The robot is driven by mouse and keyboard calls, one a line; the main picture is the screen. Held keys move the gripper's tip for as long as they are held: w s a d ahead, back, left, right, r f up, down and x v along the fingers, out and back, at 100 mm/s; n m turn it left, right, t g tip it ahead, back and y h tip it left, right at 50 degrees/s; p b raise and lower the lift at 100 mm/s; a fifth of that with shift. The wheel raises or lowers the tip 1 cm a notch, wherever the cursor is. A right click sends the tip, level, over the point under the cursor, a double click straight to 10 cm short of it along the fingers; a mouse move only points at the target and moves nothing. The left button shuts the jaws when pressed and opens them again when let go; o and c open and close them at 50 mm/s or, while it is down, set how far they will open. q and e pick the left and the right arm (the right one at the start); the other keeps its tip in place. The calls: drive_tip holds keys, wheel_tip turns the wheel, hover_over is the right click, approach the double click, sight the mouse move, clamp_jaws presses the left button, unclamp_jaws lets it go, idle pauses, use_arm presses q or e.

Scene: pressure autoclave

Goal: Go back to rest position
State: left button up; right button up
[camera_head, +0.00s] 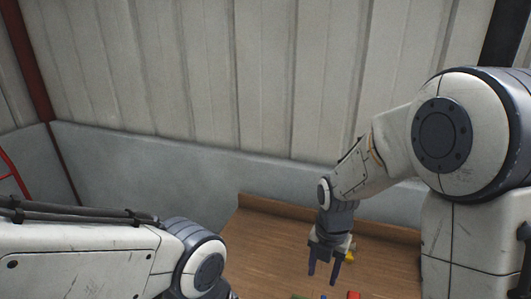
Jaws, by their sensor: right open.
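My right gripper (324,272) points down over the wooden table (262,240), with its two dark fingers apart and nothing seen between them. My right arm comes in from the right and bends down to it. A small yellow thing (350,256) shows just to the right of the gripper, partly hidden behind it. My left arm comes in from the left, and its lower end runs out of the picture at the bottom; the left gripper does not show.
Small red (353,295) and green (298,297) things show at the bottom edge, mostly cut off. The table has a raised wooden back edge (285,210). Behind it stand a grey low wall (150,165) and a pale ribbed wall (230,70). A red rail (14,172) is at far left.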

drive_tip(key=s+a+r+m, duration=0.2)
drive_tip(key=s+a+m, duration=0.1)
drive_tip(key=s+m, duration=0.3)
drive_tip(key=s+a+r+m, duration=0.2)
drive_tip(key=s+a+m, duration=0.2)
drive_tip(key=s+m, duration=0.2)
drive_tip(key=s+a+r+m+y, duration=0.1)
drive_tip(key=s+a+r+m, duration=0.1)
drive_tip(key=s+m, duration=0.4)
drive_tip(key=a+m, duration=0.1)
drive_tip(key=m, duration=0.3)
drive_tip(key=shift+s+a+r, duration=0.3)
drive_tip(key=shift+a+r, duration=0.05)
drive_tip(key=shift+a, duration=0.05)
